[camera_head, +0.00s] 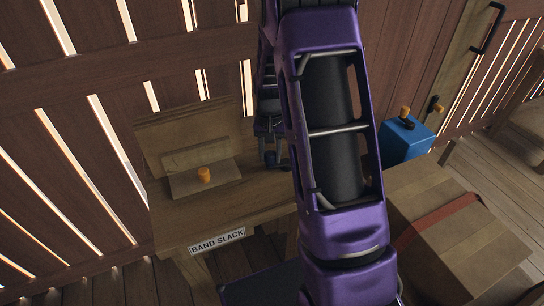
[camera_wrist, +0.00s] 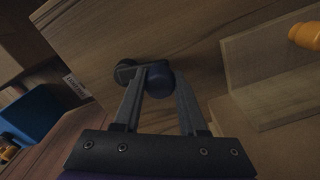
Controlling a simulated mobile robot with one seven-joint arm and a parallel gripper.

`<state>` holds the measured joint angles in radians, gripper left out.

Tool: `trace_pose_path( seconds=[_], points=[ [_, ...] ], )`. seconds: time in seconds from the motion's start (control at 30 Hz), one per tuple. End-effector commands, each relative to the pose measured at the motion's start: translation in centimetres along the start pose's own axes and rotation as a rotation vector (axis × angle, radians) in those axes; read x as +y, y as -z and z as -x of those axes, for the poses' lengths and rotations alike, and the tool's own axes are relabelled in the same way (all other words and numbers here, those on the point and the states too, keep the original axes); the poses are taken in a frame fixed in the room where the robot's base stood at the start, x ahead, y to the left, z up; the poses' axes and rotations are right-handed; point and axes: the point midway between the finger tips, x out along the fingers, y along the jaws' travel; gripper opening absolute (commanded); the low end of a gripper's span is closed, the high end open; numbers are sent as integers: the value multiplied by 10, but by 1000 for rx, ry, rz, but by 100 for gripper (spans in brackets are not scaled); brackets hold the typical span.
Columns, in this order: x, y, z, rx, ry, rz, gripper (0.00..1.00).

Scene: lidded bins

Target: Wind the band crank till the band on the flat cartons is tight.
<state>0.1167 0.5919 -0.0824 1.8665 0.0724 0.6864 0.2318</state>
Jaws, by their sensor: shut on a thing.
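My gripper (camera_wrist: 157,88) is shut on the dark blue round grip of the band crank (camera_wrist: 159,76) in the wrist view. The crank's dark round hub (camera_wrist: 125,72) shows just left of the grip, over the wooden bench top. In the head view my gripper (camera_head: 277,160) is at the bench's right end, and my purple arm covers much of the middle. A plate on the bench front (camera_head: 217,241) reads "BAND SLACK". A brown carton (camera_head: 480,255) with a red band (camera_head: 437,217) across it stands at the right, partly behind my arm.
An orange knob (camera_head: 204,175) stands on a wooden piece on the bench (camera_head: 180,220), left of my gripper. A blue box (camera_head: 404,140) with an orange knob stands right of my arm. A slatted wall (camera_head: 80,70) closes the back; a door handle (camera_head: 487,28) is top right.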

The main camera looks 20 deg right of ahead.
Motion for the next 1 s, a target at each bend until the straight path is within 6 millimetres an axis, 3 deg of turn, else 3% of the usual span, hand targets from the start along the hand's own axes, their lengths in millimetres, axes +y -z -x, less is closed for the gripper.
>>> trace_pose_path(
  seconds=[0.4,1.0],
  points=[
    [-3,12,1,1,0,-230,0],
    [-3,14,1,1,1,-277,0]
  ],
)
